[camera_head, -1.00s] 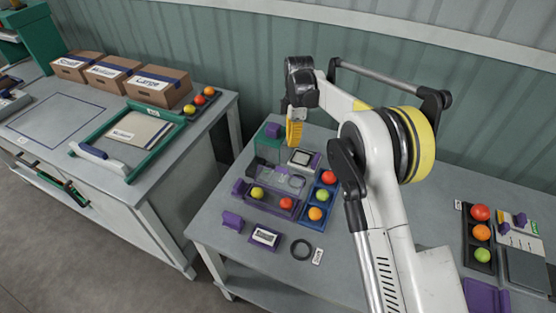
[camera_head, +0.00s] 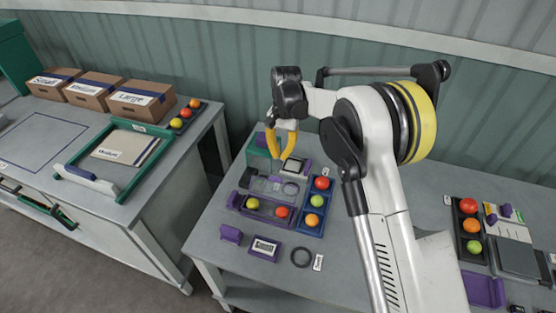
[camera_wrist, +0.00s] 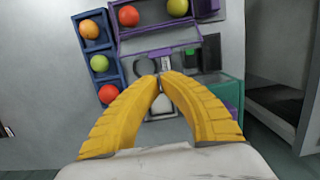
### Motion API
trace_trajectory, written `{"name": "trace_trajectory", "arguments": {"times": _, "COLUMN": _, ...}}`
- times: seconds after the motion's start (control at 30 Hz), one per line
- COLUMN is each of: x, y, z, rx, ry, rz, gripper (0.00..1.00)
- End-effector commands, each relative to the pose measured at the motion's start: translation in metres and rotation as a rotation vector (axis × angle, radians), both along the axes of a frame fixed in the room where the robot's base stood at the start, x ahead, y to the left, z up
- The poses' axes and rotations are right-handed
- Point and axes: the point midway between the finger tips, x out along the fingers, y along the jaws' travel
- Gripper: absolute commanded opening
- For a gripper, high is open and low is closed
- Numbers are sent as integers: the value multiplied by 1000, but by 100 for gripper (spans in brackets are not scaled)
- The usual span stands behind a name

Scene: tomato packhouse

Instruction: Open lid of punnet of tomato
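The punnet (camera_head: 236,205) is a long purple tray on the right-hand bench, holding a yellow-green tomato (camera_head: 253,203) and a red tomato (camera_head: 282,211). A clear lid panel (camera_head: 262,184) shows along its far side and looks raised from the tray; its exact angle is hard to tell. In the wrist view the purple punnet (camera_wrist: 160,46) is at the top, beyond the fingertips. My gripper (camera_head: 284,157) is above the bench behind the punnet, apart from it. Its yellow fingers curve together at the tips in the wrist view (camera_wrist: 159,76), with nothing seen between them.
A blue tray (camera_head: 304,229) with several tomatoes stands right of the punnet. A small scale (camera_head: 292,164) and a green box (camera_head: 256,151) are behind. A black ring (camera_head: 301,257), a purple block (camera_head: 230,235) and a labelled purple holder (camera_head: 264,249) lie in front.

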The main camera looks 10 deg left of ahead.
Motion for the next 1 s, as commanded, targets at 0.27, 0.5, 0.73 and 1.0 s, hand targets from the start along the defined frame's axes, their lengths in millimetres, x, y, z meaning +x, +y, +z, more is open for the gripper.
{"name": "trace_trajectory", "arguments": {"times": 0.27, "x": -8, "y": 2, "z": -53, "rx": 0, "ry": 0, "rz": 3, "gripper": 0}}
{"name": "trace_trajectory", "arguments": {"times": 0.5, "x": -12, "y": 2, "z": -78, "rx": 1, "ry": 0, "rz": 4, "gripper": 0}}
{"name": "trace_trajectory", "arguments": {"times": 0.73, "x": -13, "y": 2, "z": -81, "rx": 1, "ry": 0, "rz": 4, "gripper": 0}}
{"name": "trace_trajectory", "arguments": {"times": 1.0, "x": -15, "y": 3, "z": -78, "rx": -2, "ry": -27, "rz": 5, "gripper": 0}}
